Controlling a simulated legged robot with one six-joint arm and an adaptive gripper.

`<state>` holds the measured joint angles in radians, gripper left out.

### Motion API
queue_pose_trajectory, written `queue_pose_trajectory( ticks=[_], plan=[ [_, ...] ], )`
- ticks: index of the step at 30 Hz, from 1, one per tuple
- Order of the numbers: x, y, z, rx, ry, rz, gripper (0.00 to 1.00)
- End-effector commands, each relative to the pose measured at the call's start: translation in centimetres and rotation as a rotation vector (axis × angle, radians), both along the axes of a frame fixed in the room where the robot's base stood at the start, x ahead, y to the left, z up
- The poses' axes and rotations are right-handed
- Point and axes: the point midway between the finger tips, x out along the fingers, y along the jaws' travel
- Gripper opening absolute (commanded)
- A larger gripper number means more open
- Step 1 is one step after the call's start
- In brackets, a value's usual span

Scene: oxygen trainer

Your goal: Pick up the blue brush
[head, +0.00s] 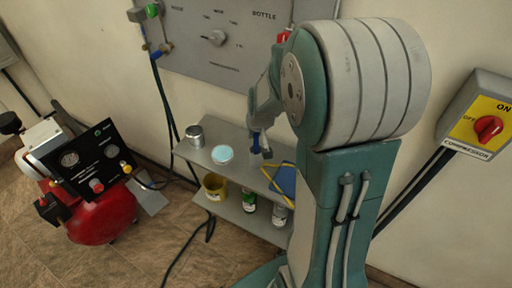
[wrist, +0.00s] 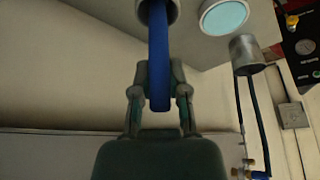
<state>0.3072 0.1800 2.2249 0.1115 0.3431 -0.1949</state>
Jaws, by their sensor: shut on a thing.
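The blue brush (wrist: 159,50) shows in the wrist view as a long blue handle running down from a grey round cup-like piece (wrist: 172,12) at the top edge. My gripper (wrist: 158,75) is shut on this handle, with one finger on each side. In the head view my gripper (head: 260,132) is over the grey shelf, and a bit of the blue handle (head: 256,142) shows at its fingers. The brush's other end is hidden, and I cannot tell whether it is still inside the cup-like piece.
On the shelf (head: 190,152) stand a metal can (head: 195,136), a tin with a light blue top (head: 222,154) and a blue and yellow item (head: 285,180). A yellow pot (head: 214,187) and other cans stand below. A red compressor (head: 105,215) is at left. A wall panel (head: 220,55) is behind.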

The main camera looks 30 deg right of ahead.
Motion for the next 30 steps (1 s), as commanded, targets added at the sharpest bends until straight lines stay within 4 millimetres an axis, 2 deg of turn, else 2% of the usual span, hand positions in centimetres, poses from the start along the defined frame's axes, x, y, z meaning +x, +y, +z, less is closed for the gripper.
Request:
queue_pose_trajectory(
  ticks=[8,13,30],
  plan=[
    [-0.1,0.1,0.0,0.002,0.004,0.0,0.0],
    [-0.2,0.5,1.0,0.0,0.003,0.002,0.0],
    [-0.1,0.4,10.3,0.0,0.0,0.0,0.0]
  ],
)
